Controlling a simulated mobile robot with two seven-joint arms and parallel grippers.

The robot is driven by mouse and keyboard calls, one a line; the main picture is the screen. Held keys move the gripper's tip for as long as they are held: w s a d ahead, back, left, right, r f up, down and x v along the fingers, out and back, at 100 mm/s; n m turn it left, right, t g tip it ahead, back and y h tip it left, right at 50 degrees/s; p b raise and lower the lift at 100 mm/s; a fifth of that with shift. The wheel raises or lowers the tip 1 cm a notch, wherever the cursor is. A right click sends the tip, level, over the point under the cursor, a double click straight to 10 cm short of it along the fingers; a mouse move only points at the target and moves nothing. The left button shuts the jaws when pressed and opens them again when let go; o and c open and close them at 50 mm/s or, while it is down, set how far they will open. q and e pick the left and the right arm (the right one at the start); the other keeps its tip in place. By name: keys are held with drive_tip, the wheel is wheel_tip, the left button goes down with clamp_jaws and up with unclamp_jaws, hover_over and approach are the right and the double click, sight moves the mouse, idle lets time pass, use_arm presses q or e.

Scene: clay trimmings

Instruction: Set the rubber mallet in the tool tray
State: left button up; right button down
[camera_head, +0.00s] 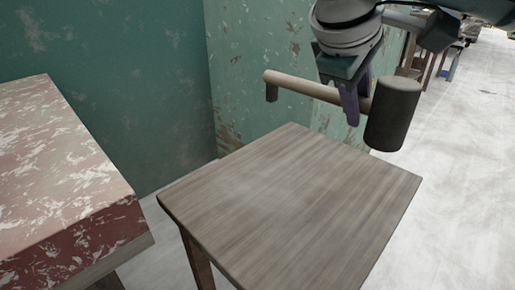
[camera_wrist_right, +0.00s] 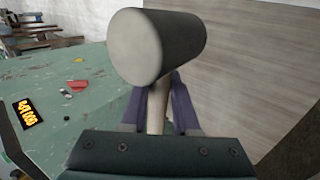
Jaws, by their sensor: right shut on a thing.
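The rubber mallet has a dark cylindrical head (camera_head: 393,113) and a pale wooden handle (camera_head: 292,86) with a dark end. My right gripper (camera_head: 352,112) is shut on its handle, close to the head, and holds it in the air above the far right part of a small wooden table. In the right wrist view the mallet's head (camera_wrist_right: 160,48) sits just beyond the purple fingers (camera_wrist_right: 158,105), which grip the handle from both sides. No tool tray can be made out in either view. My left gripper is not in view.
The wooden table (camera_head: 290,210) is bare. A red and white worn block-like surface (camera_head: 62,170) stands at the left, with a gap between. A green peeling wall (camera_head: 120,90) rises behind. Grey floor (camera_head: 460,200) lies open at the right.

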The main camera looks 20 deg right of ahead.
wheel_tip(320, 180, down, 12)
drive_tip(key=b, duration=0.4)
drive_tip(key=shift+r+b, duration=0.15)
drive_tip(key=shift+b, duration=0.25)
wheel_tip(320, 180, down, 4)
drive_tip(key=shift+f+b, duration=0.2)
drive_tip(key=shift+b, duration=1.05)
drive_tip(key=shift+r, duration=0.1)
drive_tip(key=c, duration=0.7)
unclamp_jaws()
drive_tip(key=shift+o, duration=0.2)
